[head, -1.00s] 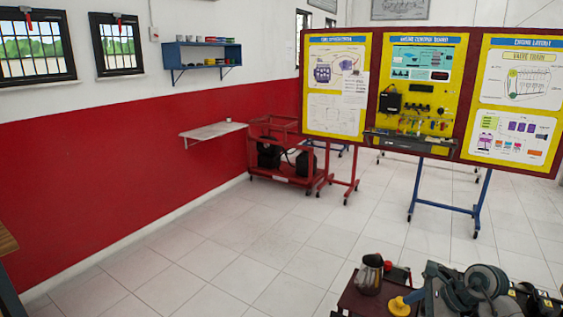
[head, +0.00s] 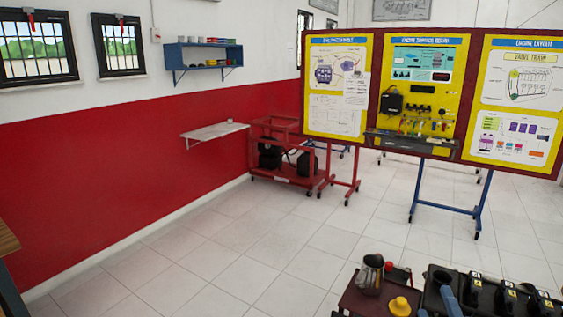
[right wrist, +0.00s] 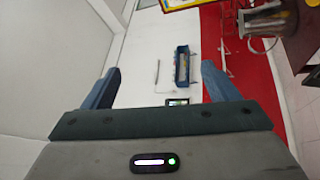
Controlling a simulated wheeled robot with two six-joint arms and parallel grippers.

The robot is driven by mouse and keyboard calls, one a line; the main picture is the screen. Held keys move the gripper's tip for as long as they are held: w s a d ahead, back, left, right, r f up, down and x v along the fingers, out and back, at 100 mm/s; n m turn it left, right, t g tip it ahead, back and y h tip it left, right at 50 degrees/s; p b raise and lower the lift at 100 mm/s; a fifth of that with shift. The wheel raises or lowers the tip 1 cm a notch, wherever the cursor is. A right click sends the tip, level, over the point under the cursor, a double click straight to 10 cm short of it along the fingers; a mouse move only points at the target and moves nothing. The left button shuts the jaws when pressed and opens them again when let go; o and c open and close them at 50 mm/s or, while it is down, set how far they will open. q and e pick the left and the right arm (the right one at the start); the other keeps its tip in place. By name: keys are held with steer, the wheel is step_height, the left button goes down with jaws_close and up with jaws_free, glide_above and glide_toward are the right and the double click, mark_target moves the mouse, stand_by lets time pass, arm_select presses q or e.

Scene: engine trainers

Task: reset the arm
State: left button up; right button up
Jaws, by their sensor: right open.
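My right gripper (head: 460,293) shows in part at the lower right edge of the head view, in front of a dark engine block (head: 485,297). In the right wrist view, my right gripper (right wrist: 161,86) has its two blue fingers wide apart with nothing between them. My left gripper is not in view.
A dark red stand (head: 357,298) holds a metal jug (head: 370,274) and a yellow cap-like part (head: 400,306) beside the engine block. Display boards (head: 415,100), a red trolley (head: 290,165) and a wall table (head: 215,131) stand farther back. The tiled floor (head: 225,255) is clear.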

steer(key=s+d+f+m+g+h, duration=0.2)
steer(key=s+f+m+g, duration=0.85)
steer(key=f, duration=0.35)
steer(key=s+a+f+m+g+y, duration=0.2)
steer(key=s+a+f+g, duration=0.15)
steer(key=s, duration=0.45)
steer(key=s+a+f+m+g+y, duration=0.1)
steer(key=s+a+f+g, duration=0.25)
steer(key=s, duration=0.35)
steer(key=d+f+g+b, duration=0.1)
steer(key=d+f+b, duration=0.15)
steer(key=f, duration=3.15)
steer(key=s+d+f+g, duration=0.1)
steer(key=s+d+f, duration=0.1)
steer(key=s+f, duration=1.7)
steer(key=shift+f+m+b, duration=0.2)
steer(key=shift+m+b, duration=0.25)
